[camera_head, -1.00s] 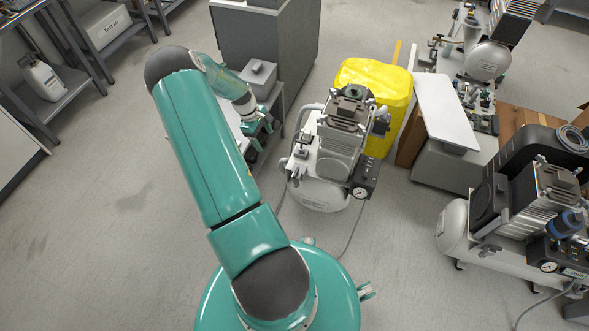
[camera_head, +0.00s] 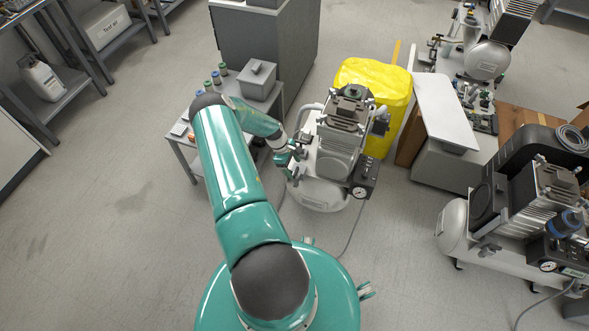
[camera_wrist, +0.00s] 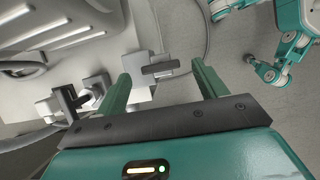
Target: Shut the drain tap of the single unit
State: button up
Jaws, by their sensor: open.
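The single unit (camera_head: 338,150) is a compressor with a white tank in the middle of the head view. My gripper (camera_head: 290,160) is at the left side of it, low by the tank. In the wrist view my gripper (camera_wrist: 163,82) is open, with its two green fingers apart. A small dark lever (camera_wrist: 160,68) on a pale block lies between and just beyond the fingertips; it looks like the drain tap. It is crosswise in the picture, and I cannot tell whether it touches a finger. A second dark handle (camera_wrist: 66,101) sits on pale fittings to the left.
A small grey table (camera_head: 182,147) with several little bottles and a grey box (camera_head: 257,79) stands left of the unit. A twin-motor compressor (camera_head: 525,205) stands at right. Floor at the front left is clear.

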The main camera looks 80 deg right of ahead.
aim_at(296, 173)
jog(key=shift+x, duration=1.15)
jog(key=shift+c, duration=0.2)
jog(key=c, duration=0.9)
jog(key=shift+c, duration=0.2)
